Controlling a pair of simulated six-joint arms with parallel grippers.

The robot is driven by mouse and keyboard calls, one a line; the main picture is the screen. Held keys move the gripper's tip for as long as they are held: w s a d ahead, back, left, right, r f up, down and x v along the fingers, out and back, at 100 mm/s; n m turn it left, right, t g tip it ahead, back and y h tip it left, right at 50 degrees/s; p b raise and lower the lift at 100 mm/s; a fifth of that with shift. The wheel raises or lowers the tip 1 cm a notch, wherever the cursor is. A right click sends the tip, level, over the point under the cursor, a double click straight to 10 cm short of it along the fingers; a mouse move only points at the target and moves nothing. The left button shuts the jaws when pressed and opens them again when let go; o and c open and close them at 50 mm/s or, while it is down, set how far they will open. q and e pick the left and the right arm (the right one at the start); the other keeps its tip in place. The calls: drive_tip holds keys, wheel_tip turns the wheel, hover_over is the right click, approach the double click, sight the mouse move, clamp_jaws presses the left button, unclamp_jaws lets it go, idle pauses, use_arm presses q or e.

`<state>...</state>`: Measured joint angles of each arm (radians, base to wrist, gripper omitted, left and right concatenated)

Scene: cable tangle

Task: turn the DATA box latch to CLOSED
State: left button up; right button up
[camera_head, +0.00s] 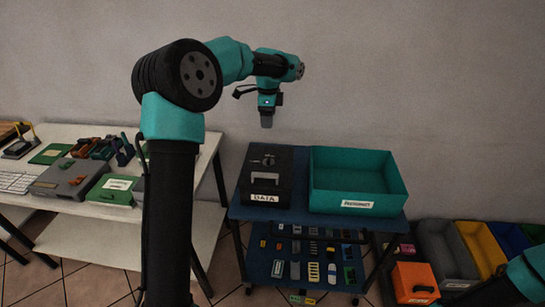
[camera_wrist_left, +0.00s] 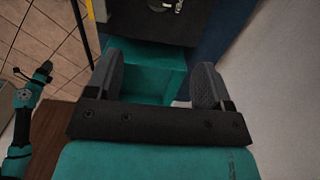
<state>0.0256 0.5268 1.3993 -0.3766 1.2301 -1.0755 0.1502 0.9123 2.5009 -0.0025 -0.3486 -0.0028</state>
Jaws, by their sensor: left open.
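The DATA box (camera_head: 284,200) is a dark case at the left of the blue cart top, with a white DATA label on its front. A small latch (camera_head: 268,160) and a grey handle sit on its lid. The latch is too small to tell which way it points. The box's dark lid also shows at the top of the left wrist view (camera_wrist_left: 140,22). My left gripper (camera_head: 267,122) hangs empty in the air above and behind the box. Its two fingers (camera_wrist_left: 157,78) are apart. My right gripper (camera_wrist_left: 43,71) appears small in the left wrist view, its fingers unclear.
An open teal bin (camera_head: 350,180) stands right beside the box. A lower shelf holds several small parts. A white table (camera_head: 100,220) with cases and tools is at left. An orange box (camera_head: 413,282) and several coloured bins are at right. The wall is behind.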

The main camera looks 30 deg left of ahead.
sight(269, 157)
use_arm(q)
drive_tip(key=shift+f, duration=0.1)
wheel_tip(269, 157, down, 17)
drive_tip(key=shift+f, duration=0.15)
idle(0.7)
drive_tip(key=c, duration=0.9)
